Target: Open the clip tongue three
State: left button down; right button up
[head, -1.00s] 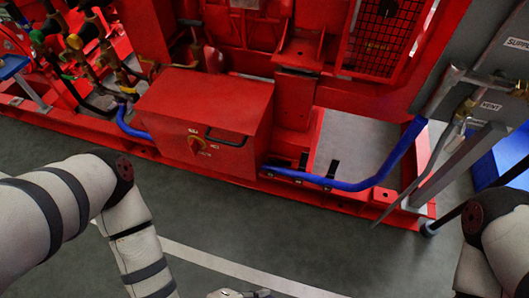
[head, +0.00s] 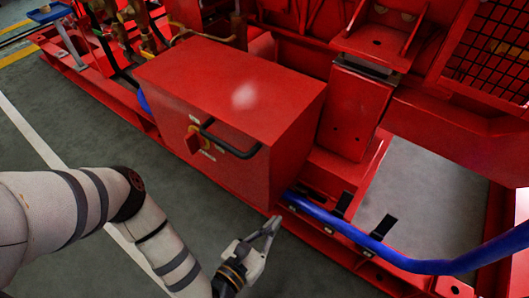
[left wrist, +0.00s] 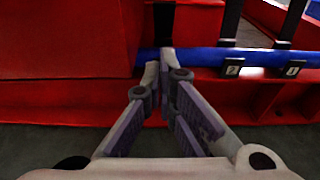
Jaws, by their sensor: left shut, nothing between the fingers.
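A blue hose (head: 400,262) runs along the red base rail, with black clips on it. Two black clip tongues stand upright, one in the middle (head: 344,204) and one to the right (head: 383,228). In the left wrist view their clips have small number plates, apparently 2 (left wrist: 232,71) and 1 (left wrist: 292,71). A third black strip (left wrist: 163,20) shows above the hose at left. The lower part of that clip and any number are hidden behind my fingers. My left gripper (head: 271,229) is shut and empty, its tips close to the hose at that clip; contact is unclear. My right gripper is out of view.
A red box (head: 235,100) with a black handle (head: 228,141) and a rotary switch (head: 196,142) stands just left of the clips. A red pedestal (head: 355,110) rises behind them. Grey floor (head: 300,275) is clear in front of the rail.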

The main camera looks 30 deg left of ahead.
pick_arm(q)
jog(key=w+r, duration=0.1)
jog(key=w, duration=0.5)
jog(key=shift+w+d+r, duration=0.15)
jog(key=shift+w+r, duration=0.2)
jog(key=shift+w+r, duration=0.7)
jog(key=shift+r, duration=0.25)
